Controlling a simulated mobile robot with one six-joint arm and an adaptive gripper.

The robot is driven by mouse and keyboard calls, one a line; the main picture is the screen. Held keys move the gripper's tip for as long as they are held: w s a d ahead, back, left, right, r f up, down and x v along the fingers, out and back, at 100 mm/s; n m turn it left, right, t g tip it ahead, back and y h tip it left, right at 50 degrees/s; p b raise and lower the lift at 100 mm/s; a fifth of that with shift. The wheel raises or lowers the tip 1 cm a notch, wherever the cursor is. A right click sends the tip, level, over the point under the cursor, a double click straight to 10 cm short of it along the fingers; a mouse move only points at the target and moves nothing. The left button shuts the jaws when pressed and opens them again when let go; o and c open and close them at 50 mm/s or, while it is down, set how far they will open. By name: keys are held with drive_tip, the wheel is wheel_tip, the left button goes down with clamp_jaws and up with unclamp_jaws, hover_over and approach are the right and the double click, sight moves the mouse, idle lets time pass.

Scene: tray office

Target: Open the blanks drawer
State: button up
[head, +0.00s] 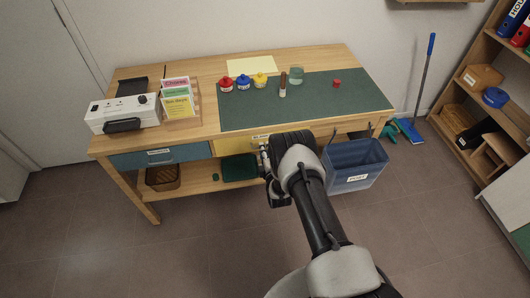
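A wooden desk (212,67) has a blue drawer (185,155) with a white label and handle at its left front. To the right is a yellow drawer (230,145), also labelled, partly hidden by my arm.
A blue bin (354,168) hangs at the desk's right front, close to my arm. A low shelf under the desk holds a brown basket (163,178) and a dark green box (239,168). A shelving unit (474,95) stands at right. The floor in front is clear.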

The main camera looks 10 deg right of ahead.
drive_tip(key=shift+w+f, duration=0.15)
drive_tip(key=shift+w, duration=0.55)
drive_tip(key=shift+c, duration=0.3)
clamp_jaws()
